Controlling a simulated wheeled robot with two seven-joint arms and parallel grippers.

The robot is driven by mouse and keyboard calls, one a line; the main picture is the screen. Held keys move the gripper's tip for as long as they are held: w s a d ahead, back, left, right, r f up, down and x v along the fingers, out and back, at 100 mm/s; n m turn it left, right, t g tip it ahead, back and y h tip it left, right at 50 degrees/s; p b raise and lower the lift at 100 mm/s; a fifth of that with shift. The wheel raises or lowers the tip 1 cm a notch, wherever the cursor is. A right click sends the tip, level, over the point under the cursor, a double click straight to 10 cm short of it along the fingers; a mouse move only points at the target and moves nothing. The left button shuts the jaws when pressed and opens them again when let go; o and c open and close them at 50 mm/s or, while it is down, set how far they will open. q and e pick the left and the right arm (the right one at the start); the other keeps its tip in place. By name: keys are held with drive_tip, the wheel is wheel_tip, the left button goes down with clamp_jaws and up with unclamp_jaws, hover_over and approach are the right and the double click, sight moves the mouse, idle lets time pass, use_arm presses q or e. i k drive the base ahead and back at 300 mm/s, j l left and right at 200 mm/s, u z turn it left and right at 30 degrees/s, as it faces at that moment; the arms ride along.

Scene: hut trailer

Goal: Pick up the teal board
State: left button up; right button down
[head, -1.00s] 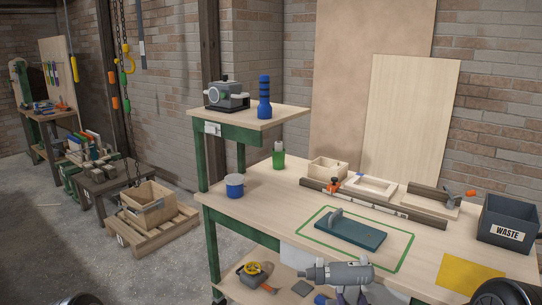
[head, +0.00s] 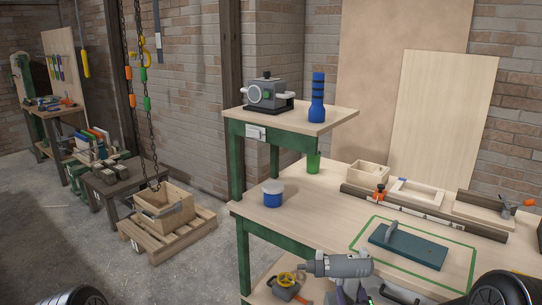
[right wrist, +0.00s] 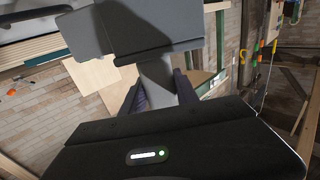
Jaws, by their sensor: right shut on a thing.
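The teal board (head: 420,251) lies flat on the workbench inside a green outline (head: 470,262), with a grey upright handle (head: 391,230) near its left end. My right gripper (head: 349,293) is at the bottom of the head view, in front of the bench and nearer to me than the board. It is shut on a grey drill-like power tool (head: 338,265). In the right wrist view the tool (right wrist: 157,75) stands between the two dark fingers of the gripper (right wrist: 160,95). The gripper does not touch the board. My left gripper is not in view.
The workbench (head: 330,215) also holds a blue tub (head: 272,193), a green cup (head: 313,163), a small wooden box (head: 367,172) and a long dark rail (head: 400,205) behind the board. A raised shelf (head: 335,112) stands at the left.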

sight(406, 245)
drive_tip(key=i+j, duration=0.25)
drive_tip(key=j, duration=0.2)
drive_tip(key=z, duration=1.25)
